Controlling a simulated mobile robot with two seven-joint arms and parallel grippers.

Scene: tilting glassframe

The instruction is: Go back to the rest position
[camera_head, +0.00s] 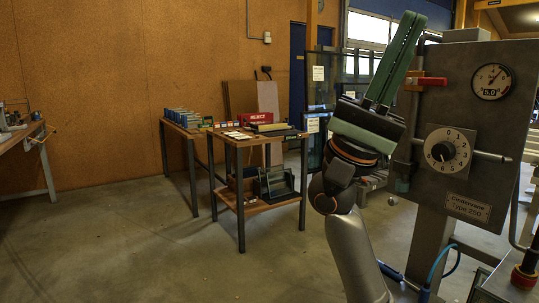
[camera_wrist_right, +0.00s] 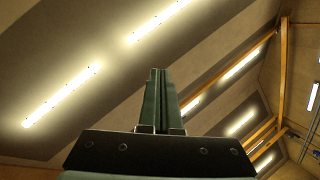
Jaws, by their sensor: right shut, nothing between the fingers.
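My right gripper (camera_head: 408,30) is raised at the right of the head view, with its long green fingers pointing up and slightly right. The fingers lie together, shut and empty. In the right wrist view the shut fingers (camera_wrist_right: 158,75) stand upright against the ceiling. The gripper shows in front of the left edge of a grey machine (camera_head: 480,105); I cannot tell how far apart they are. My left gripper is not in view.
The machine carries a gauge (camera_head: 491,81), a numbered dial (camera_head: 447,151) and a red lever (camera_head: 432,81). A wooden table (camera_head: 262,140) with small items and a red box (camera_head: 257,117) stands mid-left. A workbench (camera_head: 22,135) is at the far left. The floor (camera_head: 130,245) at front left is clear.

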